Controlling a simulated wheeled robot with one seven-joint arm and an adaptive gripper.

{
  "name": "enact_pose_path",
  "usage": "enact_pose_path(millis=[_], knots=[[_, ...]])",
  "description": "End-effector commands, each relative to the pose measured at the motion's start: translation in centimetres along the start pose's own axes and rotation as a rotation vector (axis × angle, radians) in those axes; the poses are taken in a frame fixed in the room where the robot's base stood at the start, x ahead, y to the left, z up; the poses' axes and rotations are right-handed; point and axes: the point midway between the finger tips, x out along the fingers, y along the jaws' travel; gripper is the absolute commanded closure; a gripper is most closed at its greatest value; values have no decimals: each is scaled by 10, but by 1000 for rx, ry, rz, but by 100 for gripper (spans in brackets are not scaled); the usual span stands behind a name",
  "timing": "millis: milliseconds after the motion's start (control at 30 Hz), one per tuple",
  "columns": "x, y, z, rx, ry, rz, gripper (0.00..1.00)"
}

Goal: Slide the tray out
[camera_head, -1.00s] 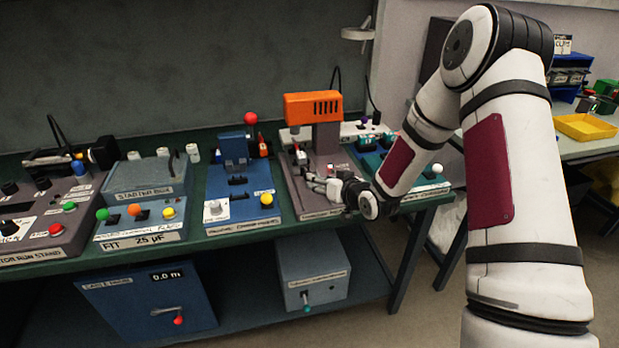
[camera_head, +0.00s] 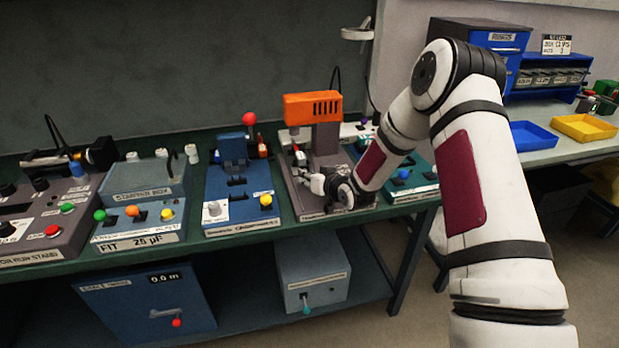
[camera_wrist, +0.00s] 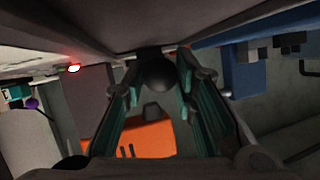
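My gripper (camera_head: 312,182) is at the front of the grey press base (camera_head: 288,190), below the orange press head (camera_head: 313,107). In the wrist view my gripper (camera_wrist: 158,78) has its two green-padded fingers apart. A dark round knob (camera_wrist: 157,73) sits between the fingertips, with little room on either side; I cannot tell whether they touch it. The orange press head also shows behind in the wrist view (camera_wrist: 140,138). I cannot make out a sliding tray on the press; my gripper and wrist hide part of its base.
A blue device (camera_head: 238,190) stands close left of the press, and a teal device (camera_head: 420,180) stands to its right. A blue tray (camera_head: 532,135) and a yellow tray (camera_head: 583,127) lie on the right bench. Floor is clear in front.

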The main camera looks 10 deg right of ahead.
Motion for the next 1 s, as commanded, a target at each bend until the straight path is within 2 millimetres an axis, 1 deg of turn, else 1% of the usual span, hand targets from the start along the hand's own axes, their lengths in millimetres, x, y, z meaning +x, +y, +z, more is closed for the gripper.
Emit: enact_pose_path(millis=[33, 67, 233, 333, 433, 700, 800, 900, 1000], knots=[[0, 0, 0, 0, 0, 0, 93], [0, 0, 0, 0, 0, 0, 100], [0, 0, 0, 0, 0, 0, 100], [-7, -2, 2, 0, -2, 0, 100], [-24, -6, 10, 1, -5, -1, 100], [-84, -19, 36, 1, -6, -1, 100], [-101, -22, 45, 2, -6, -1, 100], [-112, -25, 50, 1, -4, -1, 100], [-117, -26, 54, 1, -3, -1, 100]])
